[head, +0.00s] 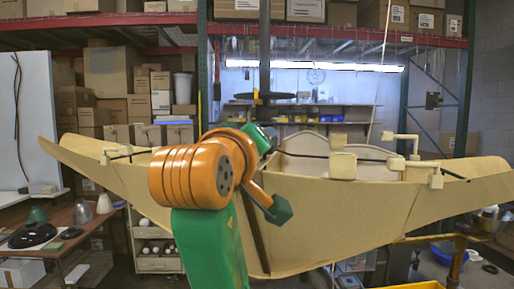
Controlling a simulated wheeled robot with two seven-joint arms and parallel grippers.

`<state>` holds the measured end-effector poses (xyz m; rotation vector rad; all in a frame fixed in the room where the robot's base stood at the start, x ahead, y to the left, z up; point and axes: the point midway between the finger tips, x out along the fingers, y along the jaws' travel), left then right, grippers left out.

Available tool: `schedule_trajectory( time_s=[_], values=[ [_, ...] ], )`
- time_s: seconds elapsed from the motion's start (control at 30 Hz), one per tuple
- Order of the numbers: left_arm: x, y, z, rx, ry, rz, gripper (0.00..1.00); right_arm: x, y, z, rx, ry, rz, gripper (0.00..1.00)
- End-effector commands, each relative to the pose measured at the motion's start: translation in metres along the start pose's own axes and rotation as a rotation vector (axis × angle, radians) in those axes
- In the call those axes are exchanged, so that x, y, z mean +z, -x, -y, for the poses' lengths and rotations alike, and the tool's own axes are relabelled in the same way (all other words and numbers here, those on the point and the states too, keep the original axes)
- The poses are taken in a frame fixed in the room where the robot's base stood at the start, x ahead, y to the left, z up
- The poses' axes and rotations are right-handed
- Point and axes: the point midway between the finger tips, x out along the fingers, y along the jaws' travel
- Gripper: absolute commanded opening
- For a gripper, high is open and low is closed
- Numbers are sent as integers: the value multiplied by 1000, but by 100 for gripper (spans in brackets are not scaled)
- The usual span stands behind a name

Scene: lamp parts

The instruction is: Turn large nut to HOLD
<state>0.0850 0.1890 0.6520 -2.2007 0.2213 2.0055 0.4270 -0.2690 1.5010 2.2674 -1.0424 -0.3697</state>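I cannot make out a large nut or a HOLD marking in the head view. An orange and green jointed form (190,177) fills the middle foreground, with a ribbed orange drum on top of a green column. A dark green angular end piece (278,210) sits at the tip of its orange branch; I cannot tell what it is. The form hides part of the scene behind it. Neither of my grippers can be identified in this view.
A wide beige shell (340,230) with pale blocks on its rim spans the room behind the form. At left, a brown table (75,241) holds a black dome (33,235) and grey cones (83,212). Shelves of boxes (110,72) stand behind. A blue tub (448,253) is at right.

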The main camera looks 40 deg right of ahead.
Motion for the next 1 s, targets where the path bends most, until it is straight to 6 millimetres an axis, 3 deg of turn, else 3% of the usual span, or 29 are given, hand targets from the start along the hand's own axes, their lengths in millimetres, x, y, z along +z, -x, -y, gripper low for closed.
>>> schedule_trajectory(
  time_s=[0.57, 0.6, 0.67, 1.0],
  values=[
    [0, -1, 0, 0, 0, 0, 88, -1, 0, -1, 2, 31, -2, 2],
    [0, -1, 0, 0, 0, 0, 88, -1, 0, -1, 2, 31, -2, 69],
    [0, -1, 0, 0, 0, 0, 88, -1, 0, -1, 2, 31, -2, 85],
    [0, -1, 0, 0, 0, 0, 88, 0, 0, 0, 0, 31, 0, 88]
  ],
)
